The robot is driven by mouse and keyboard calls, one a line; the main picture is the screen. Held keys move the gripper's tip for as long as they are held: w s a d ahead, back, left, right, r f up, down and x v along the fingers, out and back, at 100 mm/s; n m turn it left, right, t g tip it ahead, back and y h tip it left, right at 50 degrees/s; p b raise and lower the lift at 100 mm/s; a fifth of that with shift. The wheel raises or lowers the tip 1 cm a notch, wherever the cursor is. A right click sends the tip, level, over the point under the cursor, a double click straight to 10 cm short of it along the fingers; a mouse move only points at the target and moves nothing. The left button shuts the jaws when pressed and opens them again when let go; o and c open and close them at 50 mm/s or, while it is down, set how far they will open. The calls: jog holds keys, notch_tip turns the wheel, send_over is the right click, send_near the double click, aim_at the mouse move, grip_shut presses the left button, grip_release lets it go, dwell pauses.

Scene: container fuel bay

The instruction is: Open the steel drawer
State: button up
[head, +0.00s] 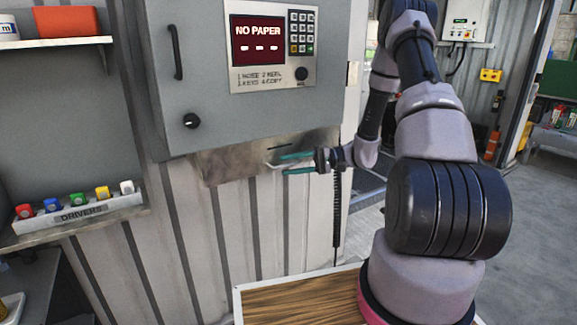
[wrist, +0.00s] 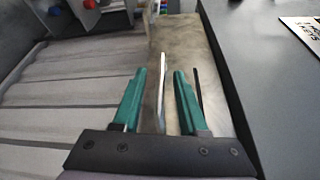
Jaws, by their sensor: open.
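The steel drawer (head: 228,163) is a scuffed metal front under the grey cabinet, and it looks closed. In the wrist view its brownish steel face (wrist: 198,50) lies beyond the fingers. My gripper (head: 287,163) has two teal fingers and is open at the drawer's right part, one finger above the other. A thin pale bar handle (wrist: 161,85) runs between the fingers of my gripper (wrist: 164,80) in the wrist view. The right finger is apart from the bar; I cannot tell whether the left one touches it. In the head view only a bit of the handle shows.
The grey cabinet (head: 220,105) above carries a keypad panel (head: 272,77) reading "NO PAPER", a black handle (head: 175,52) and a knob (head: 191,121). A driver rack (head: 85,213) is at left. A wood-topped surface (head: 300,300) is below. Corrugated wall lies under the drawer.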

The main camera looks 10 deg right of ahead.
jog(key=shift+a, duration=0.35)
grip_shut()
dwell(1.2)
